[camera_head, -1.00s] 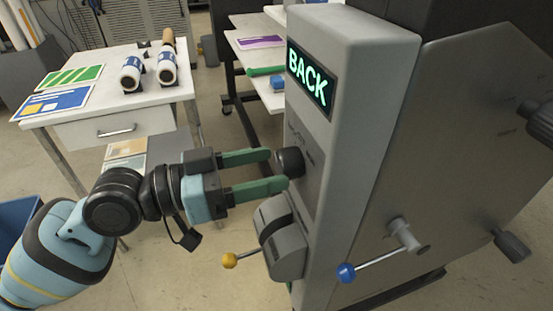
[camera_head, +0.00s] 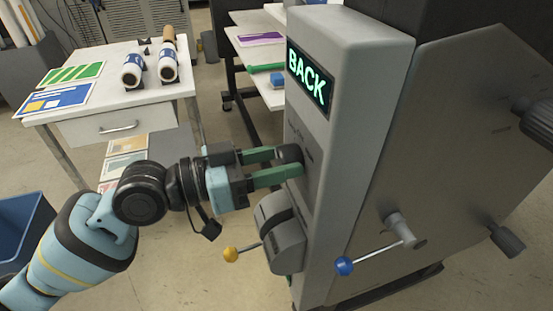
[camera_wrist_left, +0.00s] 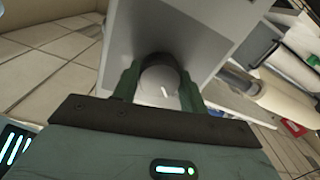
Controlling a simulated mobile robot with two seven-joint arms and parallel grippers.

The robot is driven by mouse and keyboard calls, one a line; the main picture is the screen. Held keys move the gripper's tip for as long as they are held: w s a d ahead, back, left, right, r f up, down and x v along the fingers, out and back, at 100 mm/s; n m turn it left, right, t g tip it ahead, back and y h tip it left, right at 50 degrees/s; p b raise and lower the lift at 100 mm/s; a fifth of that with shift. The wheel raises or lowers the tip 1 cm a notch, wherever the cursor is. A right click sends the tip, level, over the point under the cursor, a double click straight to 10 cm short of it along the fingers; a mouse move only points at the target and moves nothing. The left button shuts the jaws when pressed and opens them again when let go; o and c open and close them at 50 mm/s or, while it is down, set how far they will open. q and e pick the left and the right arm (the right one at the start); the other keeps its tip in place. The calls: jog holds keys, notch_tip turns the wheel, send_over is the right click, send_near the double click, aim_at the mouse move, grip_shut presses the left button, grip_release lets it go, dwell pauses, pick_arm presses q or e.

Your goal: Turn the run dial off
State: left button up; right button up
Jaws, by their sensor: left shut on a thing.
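The run dial is a dark round knob (camera_head: 290,155) on the front panel of the grey laminator column (camera_head: 352,60). My left gripper (camera_head: 287,164) reaches it from the left, its green fingers on either side of the knob and shut on it. In the left wrist view, the knob (camera_wrist_left: 161,84) sits between the two fingers, with a short white mark on its face. A lit display (camera_head: 308,77) above it reads BACK in green. My right gripper is not in view.
Below the dial is a grey housing with a yellow-tipped lever (camera_head: 231,254). A blue-tipped crank (camera_head: 345,266) sticks out at the machine's side. A white table (camera_head: 108,99) with rolls and printed sheets stands at the left, and a blue bin (camera_head: 22,235) is at the left edge.

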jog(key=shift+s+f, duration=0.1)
pick_arm(q)
jog(key=shift+f+m+b, duration=0.1)
jog(key=shift+m+b, duration=0.45)
jog(key=shift+m, duration=0.25)
jog(key=shift+m+b, duration=0.5)
jog(key=shift+m, duration=0.3)
jog(key=m+b, duration=0.1)
jog(key=m, duration=0.2)
jog(key=shift+b, duration=0.3)
jog(key=shift+m+b, duration=0.5)
jog(key=shift+m, duration=0.8)
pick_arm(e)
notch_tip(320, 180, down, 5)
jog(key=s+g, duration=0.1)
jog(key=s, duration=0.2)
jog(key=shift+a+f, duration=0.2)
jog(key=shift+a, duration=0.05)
pick_arm(q)
jog(key=o, duration=1)
jog(key=shift+a, duration=0.1)
